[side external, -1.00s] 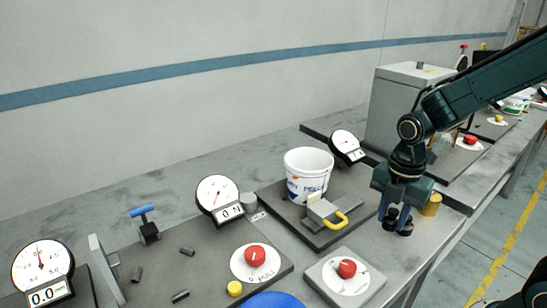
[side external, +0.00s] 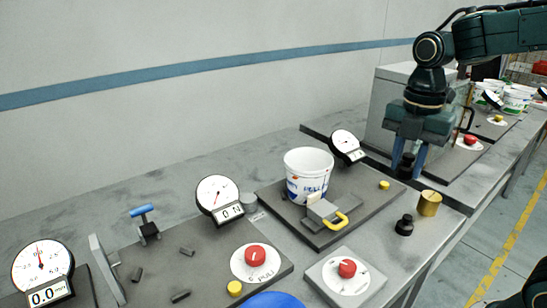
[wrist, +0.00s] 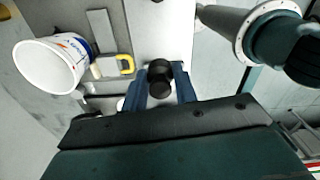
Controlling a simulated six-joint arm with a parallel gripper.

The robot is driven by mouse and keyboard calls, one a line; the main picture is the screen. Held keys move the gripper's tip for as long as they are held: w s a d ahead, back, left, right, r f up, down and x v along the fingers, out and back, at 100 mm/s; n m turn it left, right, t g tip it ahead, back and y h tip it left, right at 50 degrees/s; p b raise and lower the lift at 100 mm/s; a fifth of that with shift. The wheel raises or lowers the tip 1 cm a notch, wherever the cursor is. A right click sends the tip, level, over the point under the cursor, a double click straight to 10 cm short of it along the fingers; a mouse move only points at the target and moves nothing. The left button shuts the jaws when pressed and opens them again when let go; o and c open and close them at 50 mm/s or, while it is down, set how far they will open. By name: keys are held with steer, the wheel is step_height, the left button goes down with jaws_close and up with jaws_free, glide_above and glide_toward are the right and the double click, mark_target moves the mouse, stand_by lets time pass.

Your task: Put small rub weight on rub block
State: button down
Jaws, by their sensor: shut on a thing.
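My gripper (side external: 408,168) is shut on a black knobbed weight (side external: 405,166), taken as the small rub weight, and holds it in the air to the right of the bucket. In the wrist view the weight (wrist: 160,76) sits between the blue fingers. A second black weight (side external: 404,226) stands on the table below. The rub block (side external: 325,214) is a grey block with a yellow handle (side external: 339,221), on a dark plate in front of the white bucket (side external: 307,176). It also shows in the wrist view (wrist: 103,68), ahead and left of my gripper. Nothing stands on the block.
A brass cylinder (side external: 429,204) stands right of the second weight. A dial gauge (side external: 346,146) stands behind the bucket, and a grey cabinet (side external: 388,105) behind my gripper. A red-knob box (side external: 346,269) is in front of the dark plate (side external: 280,204). A small yellow button (side external: 384,184) is on the plate.

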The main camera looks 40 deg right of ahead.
steer(key=shift+w, duration=0.15)
stand_by(0.4)
step_height(320, 180, up, 6)
glide_above(323, 207)
steer(key=shift+r, duration=0.15)
stand_by(0.3)
step_height(323, 207, down, 16)
steer(key=shift+r, duration=0.1)
stand_by(0.5)
steer(key=shift+f, duration=2.1)
steer(key=shift+f, duration=0.1)
steer(key=c, duration=1.1)
jaws_free()
